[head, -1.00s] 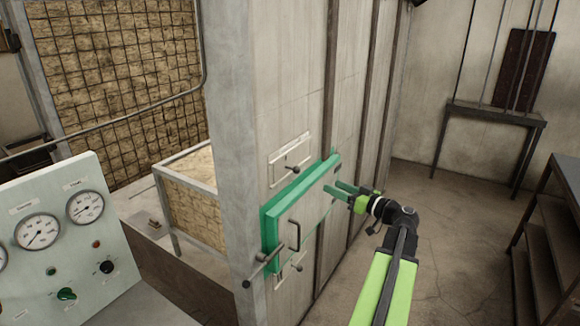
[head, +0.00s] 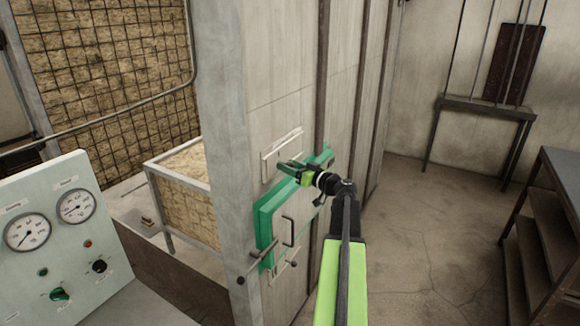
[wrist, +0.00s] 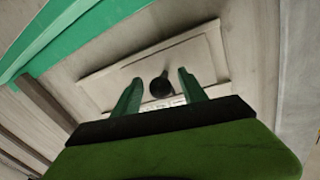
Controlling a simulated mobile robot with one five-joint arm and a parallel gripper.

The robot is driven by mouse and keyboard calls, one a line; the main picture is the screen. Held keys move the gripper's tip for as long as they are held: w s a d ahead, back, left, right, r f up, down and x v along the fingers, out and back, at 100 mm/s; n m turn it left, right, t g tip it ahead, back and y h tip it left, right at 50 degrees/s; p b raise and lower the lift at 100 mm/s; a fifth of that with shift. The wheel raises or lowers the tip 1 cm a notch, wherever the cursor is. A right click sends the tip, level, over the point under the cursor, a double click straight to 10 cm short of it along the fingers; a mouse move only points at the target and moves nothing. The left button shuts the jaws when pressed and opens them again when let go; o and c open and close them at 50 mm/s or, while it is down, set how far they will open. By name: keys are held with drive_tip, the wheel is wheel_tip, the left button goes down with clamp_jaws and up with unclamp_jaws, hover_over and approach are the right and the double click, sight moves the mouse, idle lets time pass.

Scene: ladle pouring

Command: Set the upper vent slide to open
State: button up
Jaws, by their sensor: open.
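The upper vent slide (head: 268,165) is a pale plate on the furnace wall, just above the green-framed door. In the wrist view the vent plate (wrist: 202,48) is seen close up, with a dark round knob (wrist: 160,88) on it. My gripper (head: 287,166) is in front of the plate and hides the knob in the head view. In the wrist view my green fingers (wrist: 158,78) are open, one on each side of the knob, with a gap visible on both sides. Lettering below the knob is partly hidden by my gripper.
The green-framed door (head: 266,215) with its handle (head: 288,232) lies just below my gripper. A lower vent knob (head: 293,264) sits under it. A gauge panel (head: 62,245) stands at the left. A dark shelf unit (head: 545,230) stands at the right, with open floor between.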

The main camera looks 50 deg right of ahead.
clamp_jaws()
idle(0.4)
idle(1.1)
